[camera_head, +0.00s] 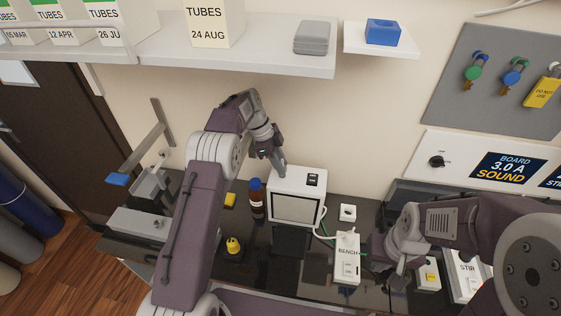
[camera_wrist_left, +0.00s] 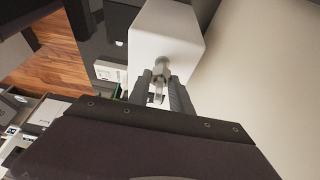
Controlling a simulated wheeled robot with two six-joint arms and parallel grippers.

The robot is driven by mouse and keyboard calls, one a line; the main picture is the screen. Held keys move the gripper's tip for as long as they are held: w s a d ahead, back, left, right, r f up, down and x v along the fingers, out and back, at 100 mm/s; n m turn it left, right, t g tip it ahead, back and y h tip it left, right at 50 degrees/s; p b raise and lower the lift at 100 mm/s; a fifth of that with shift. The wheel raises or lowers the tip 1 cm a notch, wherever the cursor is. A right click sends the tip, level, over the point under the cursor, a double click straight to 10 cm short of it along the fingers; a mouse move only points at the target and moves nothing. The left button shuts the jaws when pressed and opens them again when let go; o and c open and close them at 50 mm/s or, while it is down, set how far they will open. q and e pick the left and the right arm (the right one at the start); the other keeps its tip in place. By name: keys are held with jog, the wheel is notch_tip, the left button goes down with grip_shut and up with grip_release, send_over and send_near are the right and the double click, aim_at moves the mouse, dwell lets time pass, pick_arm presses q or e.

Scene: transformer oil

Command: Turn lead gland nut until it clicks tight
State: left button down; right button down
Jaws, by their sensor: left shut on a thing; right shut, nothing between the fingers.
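The lead gland nut (camera_wrist_left: 161,70) is a small metal fitting on the face of a white box (camera_wrist_left: 168,28) in the left wrist view. My left gripper (camera_wrist_left: 158,88) has its two dark fingers on either side of the fitting, shut on it. In the head view the left gripper (camera_head: 281,170) reaches down to the upper left corner of the white box (camera_head: 298,183), and the nut is hidden there. My right gripper (camera_head: 397,277) is shut and empty, low over the bench at the right.
A brown bottle (camera_head: 257,200) with a blue cap stands left of the white box. A white bench socket strip (camera_head: 347,262) and a small white socket (camera_head: 348,213) are to its right. A shelf (camera_head: 230,58) overhangs behind. A yellow item (camera_head: 234,246) sits front left.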

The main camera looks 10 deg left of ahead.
dwell(0.4)
pick_arm(q)
jog(key=c, duration=1.2)
grip_release()
jog(key=shift+o, duration=0.2)
jog(key=shift+w+a+r, duration=0.1)
jog(key=shift+a+r, duration=0.05)
jog(key=shift+r, duration=0.2)
jog(key=v, duration=0.8)
jog(key=shift+r+p, duration=0.15)
jog(key=shift+p, duration=0.2)
